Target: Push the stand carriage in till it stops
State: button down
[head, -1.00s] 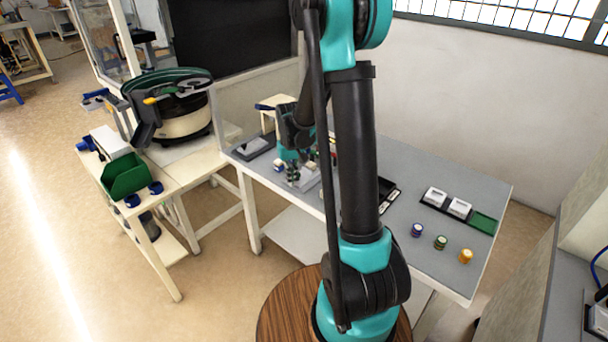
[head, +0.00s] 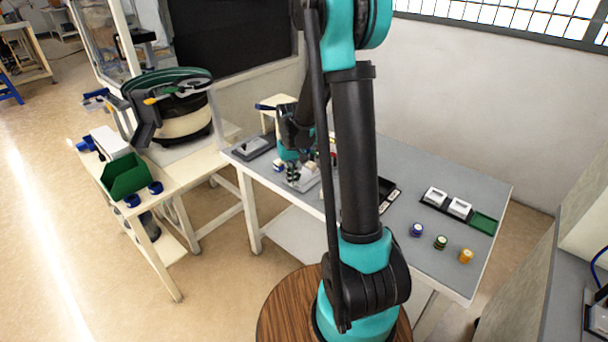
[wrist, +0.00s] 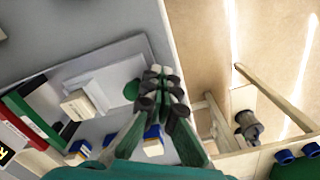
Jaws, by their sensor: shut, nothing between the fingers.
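The pale grey stand (wrist: 104,72) lies on the grey table, with a cream block (wrist: 80,105) on its left part and a round green spot (wrist: 131,90) near its right side. I cannot tell for sure which part is the carriage. In the head view the stand (head: 308,180) is partly hidden by my arm. My gripper (wrist: 161,77) is shut and empty, its tips at the stand's right side, near the green spot. I cannot tell whether they touch it. In the head view my gripper (head: 292,174) is small, near the table's front edge.
Blue-and-white pieces (wrist: 153,141) lie close to my fingers. Green and red bars (wrist: 30,118) lie left of the stand. The table edge (wrist: 172,40) is just right of the gripper. A bowl feeder (head: 180,122) and a green bin (head: 124,176) stand to the left.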

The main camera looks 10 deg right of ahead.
jog(key=shift+s+a+f, duration=0.1)
jog(key=shift+s, duration=0.05)
jog(key=shift+s+a, duration=0.45)
jog(key=shift+a, duration=0.35)
notch_tip(320, 180, up, 9)
dwell(0.8)
jog(key=shift+d, duration=0.1)
jog(key=s+d+f+t, duration=0.2)
jog(key=s, duration=0.8)
jog(key=s+d+f+m+t, duration=0.1)
jog(key=s+d+f+t, duration=0.1)
jog(key=s, duration=0.8)
jog(key=shift+s+d+f, duration=0.3)
jog(key=shift+s+d, duration=0.1)
jog(key=shift+d, duration=0.4)
